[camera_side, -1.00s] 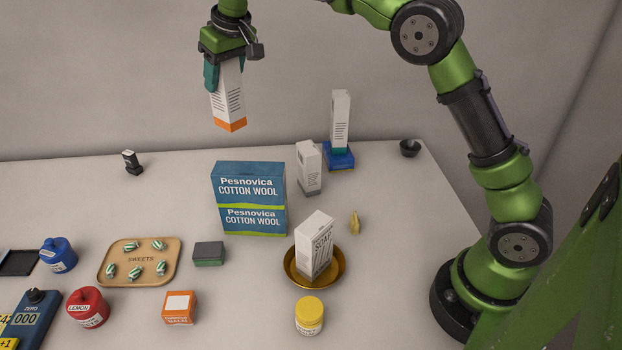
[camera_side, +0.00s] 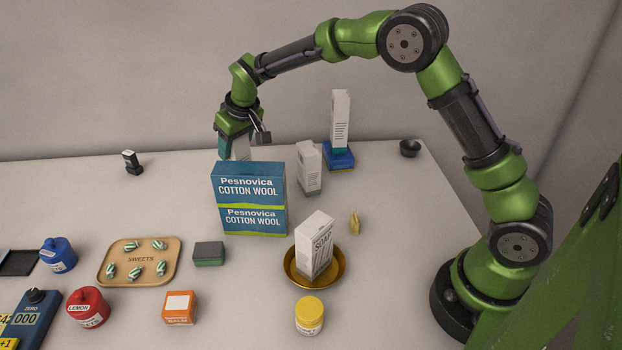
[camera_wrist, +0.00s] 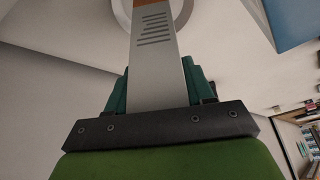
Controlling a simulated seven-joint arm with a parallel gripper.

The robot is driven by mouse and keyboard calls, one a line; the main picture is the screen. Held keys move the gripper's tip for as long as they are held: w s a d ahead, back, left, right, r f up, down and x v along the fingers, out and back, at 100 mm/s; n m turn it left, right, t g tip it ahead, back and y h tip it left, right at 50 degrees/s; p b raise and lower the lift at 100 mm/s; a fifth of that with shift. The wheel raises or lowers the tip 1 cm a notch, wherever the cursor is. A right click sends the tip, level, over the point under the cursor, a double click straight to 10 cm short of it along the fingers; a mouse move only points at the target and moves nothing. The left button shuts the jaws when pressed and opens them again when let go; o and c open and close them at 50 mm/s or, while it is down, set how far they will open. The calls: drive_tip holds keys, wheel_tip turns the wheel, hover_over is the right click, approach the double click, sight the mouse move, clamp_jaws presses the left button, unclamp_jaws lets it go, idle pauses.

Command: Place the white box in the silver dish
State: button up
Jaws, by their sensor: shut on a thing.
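My gripper (camera_side: 236,143) is shut on a tall white box (camera_side: 241,151) behind the blue cotton wool box, which hides the lower part of the white box in the side view. In the wrist view, the white box (camera_wrist: 153,70) stands out between my teal fingers, with an orange band at its far end. A round pale grey rim, seemingly the silver dish (camera_wrist: 118,14), shows around that end at the top. I cannot tell whether the box touches it. The side view does not show this dish.
The blue cotton wool box (camera_side: 249,200) stands just in front of my gripper. A white box (camera_side: 309,169) and a white box on a blue base (camera_side: 340,118) stand to the right. A gold dish (camera_side: 338,275) holds a soap box (camera_side: 315,245).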

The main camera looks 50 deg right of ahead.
drive_tip(key=shift+f, duration=1.45)
drive_tip(key=shift+f, duration=0.15)
drive_tip(key=o, duration=1.1)
drive_tip(key=s+d+f+v, duration=0.1)
drive_tip(key=s+v, duration=0.2)
drive_tip(key=v, duration=1.5)
drive_tip(key=s+d+m+t+y, duration=0.2)
drive_tip(key=s+m, duration=0.2)
drive_tip(key=s, duration=1.9)
drive_tip(key=shift+s+t, duration=0.3)
drive_tip(key=shift+s, duration=0.1)
